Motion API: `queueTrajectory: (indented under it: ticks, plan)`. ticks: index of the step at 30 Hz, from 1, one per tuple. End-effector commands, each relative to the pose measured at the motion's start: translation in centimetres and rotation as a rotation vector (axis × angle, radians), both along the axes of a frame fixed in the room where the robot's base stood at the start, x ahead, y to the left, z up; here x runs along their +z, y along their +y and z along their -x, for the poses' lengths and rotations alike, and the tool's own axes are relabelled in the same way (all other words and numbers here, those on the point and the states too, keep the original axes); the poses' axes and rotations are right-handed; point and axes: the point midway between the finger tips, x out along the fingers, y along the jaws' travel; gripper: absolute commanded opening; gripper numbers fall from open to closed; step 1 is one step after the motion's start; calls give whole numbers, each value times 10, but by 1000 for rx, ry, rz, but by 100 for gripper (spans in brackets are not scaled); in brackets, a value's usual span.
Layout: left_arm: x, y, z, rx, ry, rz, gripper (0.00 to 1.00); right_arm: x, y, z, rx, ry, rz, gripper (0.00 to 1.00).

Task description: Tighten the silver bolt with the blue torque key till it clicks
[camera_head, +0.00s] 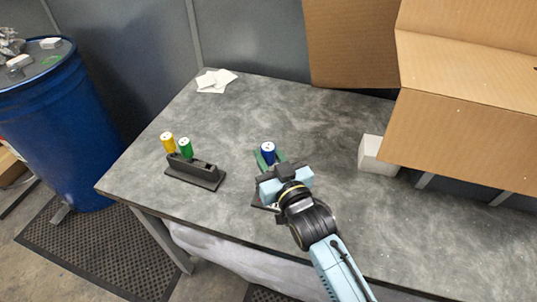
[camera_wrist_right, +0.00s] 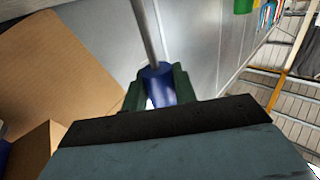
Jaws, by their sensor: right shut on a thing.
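I cannot make out the silver bolt or the key's tip in either view. My left gripper is out of view.
A dark rack (camera_head: 195,179) left of my gripper holds a yellow key (camera_head: 167,140) and a green key (camera_head: 186,147). White pieces (camera_head: 214,81) lie at the back of the grey table (camera_head: 340,225). A cardboard box (camera_head: 470,120) and white block (camera_head: 372,157) stand right.

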Motion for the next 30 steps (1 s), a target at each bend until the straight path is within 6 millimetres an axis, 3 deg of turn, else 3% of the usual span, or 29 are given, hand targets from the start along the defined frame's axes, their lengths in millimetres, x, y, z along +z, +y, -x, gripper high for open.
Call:
queueTrajectory:
  ticks: [30]
  plan:
    - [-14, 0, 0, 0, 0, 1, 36, -21, 0, 0, 0, -1, 0, 4]
